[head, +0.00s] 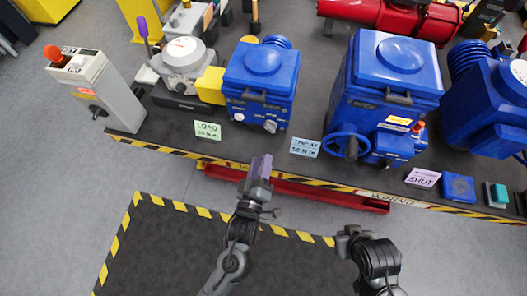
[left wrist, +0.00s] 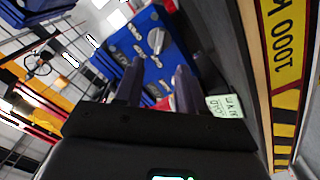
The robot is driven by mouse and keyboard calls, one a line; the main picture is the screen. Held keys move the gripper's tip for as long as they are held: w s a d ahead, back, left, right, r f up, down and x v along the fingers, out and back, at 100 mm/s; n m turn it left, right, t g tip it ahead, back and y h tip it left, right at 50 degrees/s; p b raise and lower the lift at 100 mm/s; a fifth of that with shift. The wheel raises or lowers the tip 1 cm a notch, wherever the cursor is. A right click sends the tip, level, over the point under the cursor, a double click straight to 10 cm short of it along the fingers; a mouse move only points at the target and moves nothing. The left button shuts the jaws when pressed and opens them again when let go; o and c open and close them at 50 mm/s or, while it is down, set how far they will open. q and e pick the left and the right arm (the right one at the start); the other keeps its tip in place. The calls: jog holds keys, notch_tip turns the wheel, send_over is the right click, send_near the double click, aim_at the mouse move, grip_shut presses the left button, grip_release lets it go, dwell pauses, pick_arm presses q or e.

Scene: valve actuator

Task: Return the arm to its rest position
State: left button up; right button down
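My left gripper (head: 262,168) is in front of the bench's front edge, below the small blue actuator (head: 262,75) in the head view. In the left wrist view its two dark fingers (left wrist: 157,88) stand apart with nothing between them. The small blue actuator (left wrist: 150,45) shows beyond the fingers. My right arm (head: 375,262) is at the lower right of the head view, over the floor. Its gripper end (head: 347,236) is small and foreshortened, so its finger state is unclear.
The dark bench (head: 225,143) has a striped front edge. It bears a large blue actuator with a handwheel (head: 385,90), a grey control box (head: 95,85), a green label (head: 207,131) and a blue label (head: 305,148). A red beam (head: 310,192) runs low in front. The striped floor mat (head: 165,245) is clear.

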pick_arm(q)
jog(key=shift+s, duration=0.4)
